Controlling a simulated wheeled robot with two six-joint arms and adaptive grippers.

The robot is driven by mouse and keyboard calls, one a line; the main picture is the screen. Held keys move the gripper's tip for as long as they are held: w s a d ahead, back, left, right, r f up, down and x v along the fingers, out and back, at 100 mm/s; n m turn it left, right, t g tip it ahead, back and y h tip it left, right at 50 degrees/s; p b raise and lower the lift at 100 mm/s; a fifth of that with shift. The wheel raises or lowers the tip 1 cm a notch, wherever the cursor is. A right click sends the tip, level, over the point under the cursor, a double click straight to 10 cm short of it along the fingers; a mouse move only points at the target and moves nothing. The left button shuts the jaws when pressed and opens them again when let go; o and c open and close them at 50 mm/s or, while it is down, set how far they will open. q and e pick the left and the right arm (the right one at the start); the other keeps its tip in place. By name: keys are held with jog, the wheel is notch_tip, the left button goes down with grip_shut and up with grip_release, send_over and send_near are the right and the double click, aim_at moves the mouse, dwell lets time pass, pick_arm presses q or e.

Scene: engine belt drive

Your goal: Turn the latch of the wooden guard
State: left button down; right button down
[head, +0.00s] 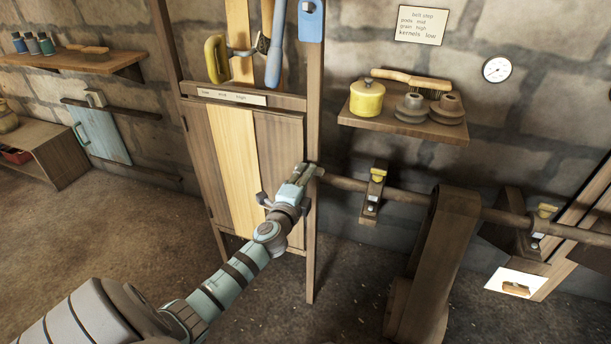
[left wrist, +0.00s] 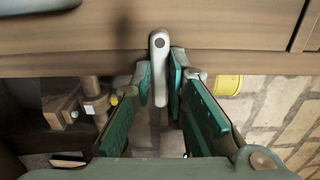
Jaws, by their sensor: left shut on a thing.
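The wooden guard (head: 237,165), a panel of upright boards with a pale strip, stands in a wooden frame in the middle of the head view. In the left wrist view its brown wood (left wrist: 90,35) fills the top. The latch (left wrist: 159,48) is a small grey rounded bar with a dark pivot spot, crossing the wood's edge. My left gripper (left wrist: 161,88) is shut on the latch, one teal finger on each side. In the head view my left gripper (head: 306,172) is at the guard's right post and mostly hides the latch. My right gripper is not in view.
A shelf (head: 405,126) above holds a yellow pot (head: 367,98) and grey pulleys (head: 413,108). Open floor (head: 120,235) lies left of my arm.

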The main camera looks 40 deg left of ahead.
pick_arm(q)
jog(key=c, duration=1.7)
grip_release()
jog(key=shift+f, duration=0.1)
jog(key=shift+o, duration=0.6)
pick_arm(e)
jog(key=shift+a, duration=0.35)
pick_arm(q)
jog(key=v, duration=1.2)
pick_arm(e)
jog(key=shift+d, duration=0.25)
